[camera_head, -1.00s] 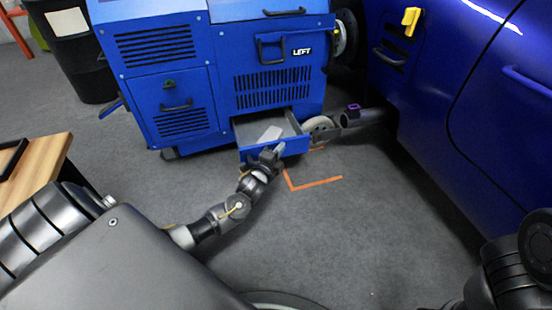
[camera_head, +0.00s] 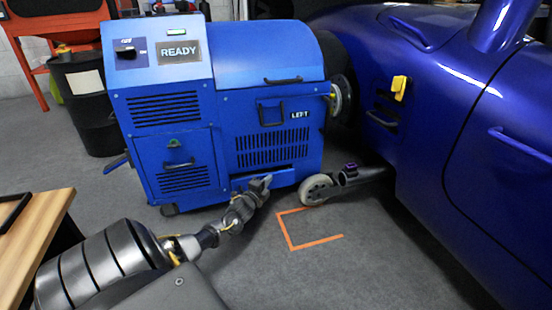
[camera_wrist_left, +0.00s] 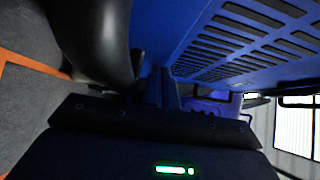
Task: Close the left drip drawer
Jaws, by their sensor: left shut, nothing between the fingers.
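The blue dynamometer unit (camera_head: 200,110) marked LEFT stands beside the car. Its left drip drawer (camera_head: 288,178) is low on the front, under the vent slots. The drawer front looks in line with the cabinet or very near it, and no tray interior shows. Part of the drawer front is hidden behind my left gripper (camera_head: 264,183). That gripper is shut and empty, with its tips at the drawer front; I cannot tell whether they touch it. In the left wrist view the vented blue cabinet face (camera_wrist_left: 235,40) is very close.
The blue car (camera_head: 440,140) fills the right side. A wooden table (camera_head: 35,230) is at lower left. Floor with orange marking (camera_head: 318,241) is clear in front.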

